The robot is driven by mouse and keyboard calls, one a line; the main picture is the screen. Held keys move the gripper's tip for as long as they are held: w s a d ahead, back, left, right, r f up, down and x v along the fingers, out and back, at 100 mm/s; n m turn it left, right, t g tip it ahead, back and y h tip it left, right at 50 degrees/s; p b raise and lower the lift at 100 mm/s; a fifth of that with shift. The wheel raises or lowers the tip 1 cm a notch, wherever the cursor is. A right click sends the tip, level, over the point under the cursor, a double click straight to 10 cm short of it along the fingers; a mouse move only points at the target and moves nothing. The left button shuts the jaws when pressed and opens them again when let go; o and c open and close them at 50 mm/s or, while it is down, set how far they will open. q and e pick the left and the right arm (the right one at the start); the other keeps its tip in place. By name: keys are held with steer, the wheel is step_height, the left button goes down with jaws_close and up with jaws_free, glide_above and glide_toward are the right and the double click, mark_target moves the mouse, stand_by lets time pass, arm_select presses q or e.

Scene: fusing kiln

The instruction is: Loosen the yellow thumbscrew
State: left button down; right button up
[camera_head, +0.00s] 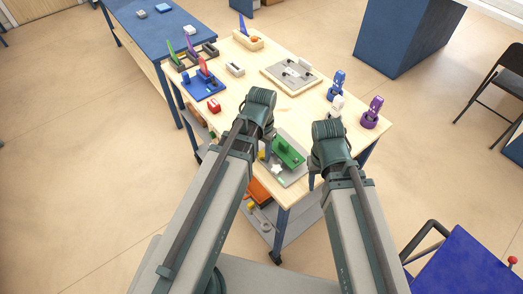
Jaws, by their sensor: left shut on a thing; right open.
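A green block-shaped fixture (289,151) sits on a grey plate (296,176) at the near end of the wooden table. A small yellow thumbscrew (261,155) shows at the left side of the fixture, partly hidden by my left arm. A white star-shaped knob (277,170) is at the plate's near side. My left gripper (267,149) points down at the yellow thumbscrew and is shut on it, as far as the small view shows. My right gripper (312,180) is open and empty, pointing down just right of the plate. Its fingertips are mostly hidden by the arm.
The wooden tabletop (290,105) is clear beyond the fixture.

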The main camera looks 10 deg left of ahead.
mark_target(262, 155)
arm_select(q)
steer(key=shift+n, duration=1.5)
steer(key=shift+s, duration=0.1)
steer(key=shift+c, duration=2.2)
jaws_free()
steer(key=shift+r, duration=0.1)
step_height(262, 155, up, 14)
steer(key=p, duration=1.3)
steer(key=shift+f+p, duration=0.2)
steer(key=shift+p, duration=0.2)
